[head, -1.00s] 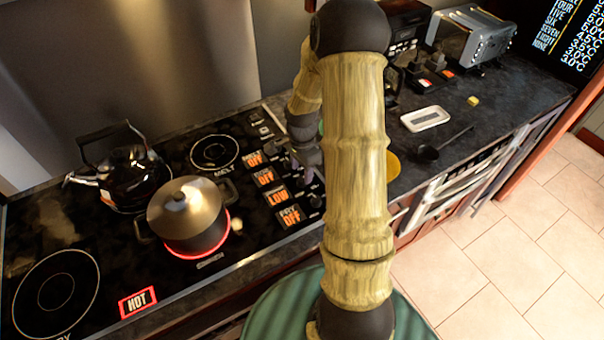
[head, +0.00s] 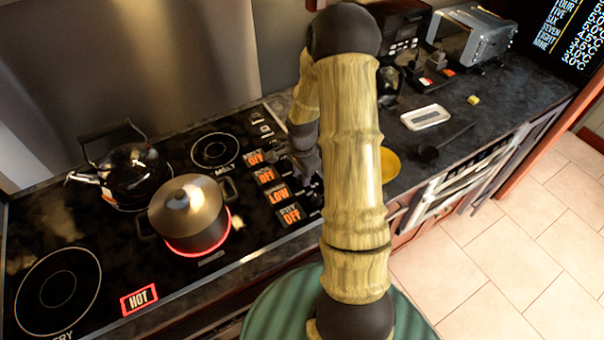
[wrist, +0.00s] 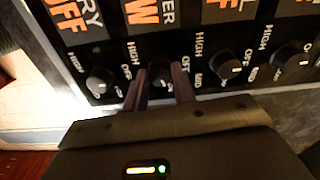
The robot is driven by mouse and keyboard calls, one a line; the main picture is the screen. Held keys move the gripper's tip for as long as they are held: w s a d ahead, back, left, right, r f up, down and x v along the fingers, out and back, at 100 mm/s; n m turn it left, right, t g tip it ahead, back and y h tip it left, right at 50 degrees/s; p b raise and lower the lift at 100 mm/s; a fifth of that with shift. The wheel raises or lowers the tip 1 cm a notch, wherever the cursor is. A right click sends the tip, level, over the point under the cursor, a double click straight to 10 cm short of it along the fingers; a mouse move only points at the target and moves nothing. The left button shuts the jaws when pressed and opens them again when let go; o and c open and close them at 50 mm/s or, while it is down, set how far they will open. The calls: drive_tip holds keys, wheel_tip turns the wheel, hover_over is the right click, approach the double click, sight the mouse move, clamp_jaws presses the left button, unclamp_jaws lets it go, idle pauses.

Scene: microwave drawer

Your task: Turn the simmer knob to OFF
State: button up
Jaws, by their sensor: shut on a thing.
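The simmer knob (wrist: 161,77) is a small dark round knob in the wrist view, in a row on the black control panel. My gripper (wrist: 160,90) has one finger on each side of it and is shut on it. Part of the knob is hidden by shadow and the fingers, so its pointer is hard to read. The simmer display (head: 277,193) reads LOW in orange in the head view; its lower end also shows above the knob in the wrist view (wrist: 148,12). In the head view my arm largely hides the knobs.
The fry knob (wrist: 99,80) is left of my fingers and another knob (wrist: 230,72) right. The other displays read OFF. A lidded pot (head: 188,215) stands on a glowing red ring, near a black kettle (head: 130,175). A HOT sign (head: 138,300) is lit.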

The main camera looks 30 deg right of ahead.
drive_tip(key=shift+n, duration=0.5)
drive_tip(key=n, duration=0.2)
drive_tip(key=shift+n, duration=0.4)
drive_tip(key=n, duration=0.3)
drive_tip(key=shift+w+d+r+n, duration=0.1)
drive_tip(key=shift+n, duration=0.2)
drive_tip(key=n, duration=0.6)
drive_tip(key=shift+n+p, duration=0.3)
drive_tip(key=shift+p, duration=0.05)
drive_tip(key=shift+w, duration=0.1)
drive_tip(key=o, duration=1)
